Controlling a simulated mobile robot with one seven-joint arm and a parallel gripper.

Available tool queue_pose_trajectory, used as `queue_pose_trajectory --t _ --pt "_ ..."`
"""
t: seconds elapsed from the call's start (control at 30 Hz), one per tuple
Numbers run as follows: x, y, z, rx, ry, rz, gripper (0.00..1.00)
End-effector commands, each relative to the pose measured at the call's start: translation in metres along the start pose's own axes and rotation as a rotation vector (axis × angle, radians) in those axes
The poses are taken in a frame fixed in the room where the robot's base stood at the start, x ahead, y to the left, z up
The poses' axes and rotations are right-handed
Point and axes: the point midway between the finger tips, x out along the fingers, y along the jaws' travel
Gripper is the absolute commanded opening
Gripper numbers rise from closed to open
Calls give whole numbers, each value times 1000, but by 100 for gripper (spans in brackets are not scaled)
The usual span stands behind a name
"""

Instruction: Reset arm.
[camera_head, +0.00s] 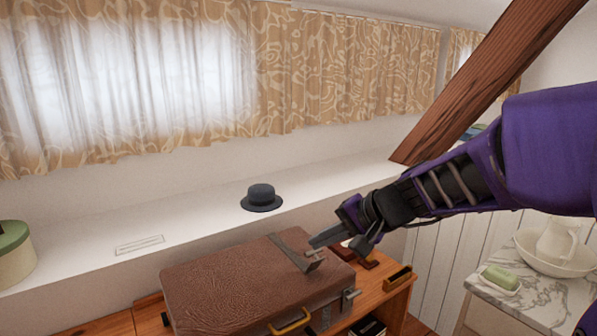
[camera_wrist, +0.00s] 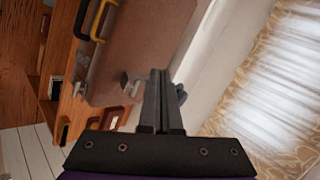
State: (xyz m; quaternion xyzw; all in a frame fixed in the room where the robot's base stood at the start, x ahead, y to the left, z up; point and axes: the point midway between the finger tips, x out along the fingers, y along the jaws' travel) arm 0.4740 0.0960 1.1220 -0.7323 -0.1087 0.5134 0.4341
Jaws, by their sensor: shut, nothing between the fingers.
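My gripper (camera_head: 318,242) reaches in from the right on my purple arm in the head view. Its fingers are shut with nothing between them, and they also show pressed together in the wrist view (camera_wrist: 160,85). The fingertips are above the right part of a closed brown suitcase (camera_head: 225,290) with a yellow handle. I cannot tell how large the gap is between the fingertips and the suitcase lid. The suitcase also shows in the wrist view (camera_wrist: 135,50), beyond the fingers.
The suitcase lies on a wooden cabinet (camera_head: 398,305). A dark hat (camera_head: 262,198) sits on the white ledge (camera_head: 190,225) behind. A timber brace (camera_head: 480,85) slants close behind my arm. A marble-topped washstand (camera_head: 540,300) with a basin and pitcher stands at lower right.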

Motion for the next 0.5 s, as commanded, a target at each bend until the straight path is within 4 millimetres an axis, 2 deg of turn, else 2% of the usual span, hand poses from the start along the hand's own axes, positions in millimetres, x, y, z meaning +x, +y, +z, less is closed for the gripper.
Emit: queue_pose_trajectory --t 0.33,0.5 --pt "-4 -13 1 -76 -7 -42 0" --pt "-8 -10 5 -107 -31 -54 0"
